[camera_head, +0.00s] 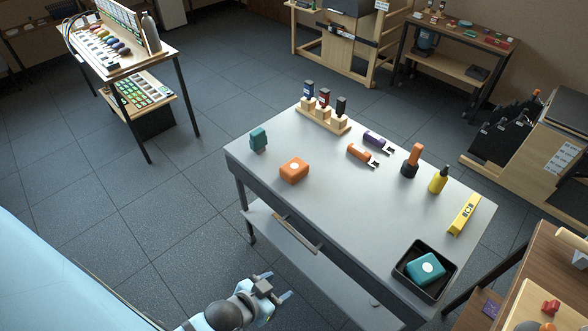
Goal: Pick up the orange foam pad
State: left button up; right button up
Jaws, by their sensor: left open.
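The orange foam pad (294,170) lies on the grey table (345,215), near its left front edge. It is a small rounded block with a pale round spot on top. My left gripper (276,287) is at the bottom of the picture, below and in front of the table, with its fingers apart and nothing between them. It is well apart from the pad. My right gripper is not in view.
A teal block (258,139) stands left of the pad. A wooden rack (326,120), orange and purple tools, bottles, a yellow level (464,214) and a black tray (426,268) with a teal pad share the table. A handle (298,234) shows at the front.

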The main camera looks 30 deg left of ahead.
aim_at(294, 170)
jog(key=u, duration=0.85)
